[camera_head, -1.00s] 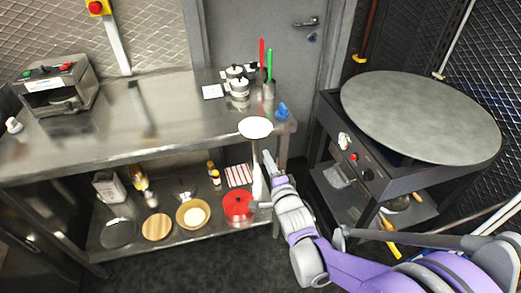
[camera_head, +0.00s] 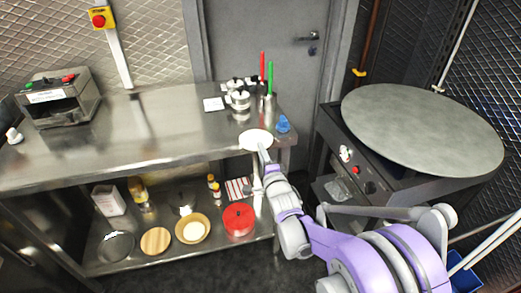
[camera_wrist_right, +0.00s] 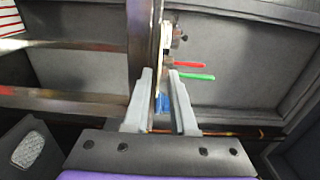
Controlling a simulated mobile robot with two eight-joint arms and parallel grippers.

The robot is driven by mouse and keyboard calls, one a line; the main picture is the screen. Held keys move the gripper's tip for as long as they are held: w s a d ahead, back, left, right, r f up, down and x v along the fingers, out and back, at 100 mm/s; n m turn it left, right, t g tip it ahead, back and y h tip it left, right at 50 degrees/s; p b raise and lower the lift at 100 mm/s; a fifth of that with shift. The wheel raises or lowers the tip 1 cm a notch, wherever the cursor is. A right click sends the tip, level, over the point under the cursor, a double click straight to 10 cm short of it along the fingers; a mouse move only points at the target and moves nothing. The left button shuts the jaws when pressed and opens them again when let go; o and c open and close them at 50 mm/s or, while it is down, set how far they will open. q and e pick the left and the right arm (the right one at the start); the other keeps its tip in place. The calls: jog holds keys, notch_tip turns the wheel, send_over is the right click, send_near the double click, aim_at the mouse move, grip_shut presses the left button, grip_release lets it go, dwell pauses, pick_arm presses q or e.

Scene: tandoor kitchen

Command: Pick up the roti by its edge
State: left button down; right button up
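The roti (camera_head: 256,139) is a pale, flat disc at the front right corner of the steel table (camera_head: 140,140), seen in the head view. My right gripper (camera_head: 263,152) is at the disc's near edge; whether it touches cannot be told from the head view. In the right wrist view my right gripper (camera_wrist_right: 159,80) shows two grey fingers apart, with the table's edge seen edge-on beyond them. The roti is too thin there to make out clearly. My left gripper is not in view.
A blue item (camera_head: 283,124) stands right of the roti. Behind are pots (camera_head: 239,100) and a holder with red and green handled tools (camera_head: 268,80). A large round griddle (camera_head: 420,128) is at right.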

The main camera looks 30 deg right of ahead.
jog(key=shift+w, duration=0.2)
jog(key=shift+c, duration=0.3)
grip_shut()
notch_tip(320, 180, up, 3)
jog(key=shift+f+p, duration=0.2)
jog(key=shift+p, duration=0.85)
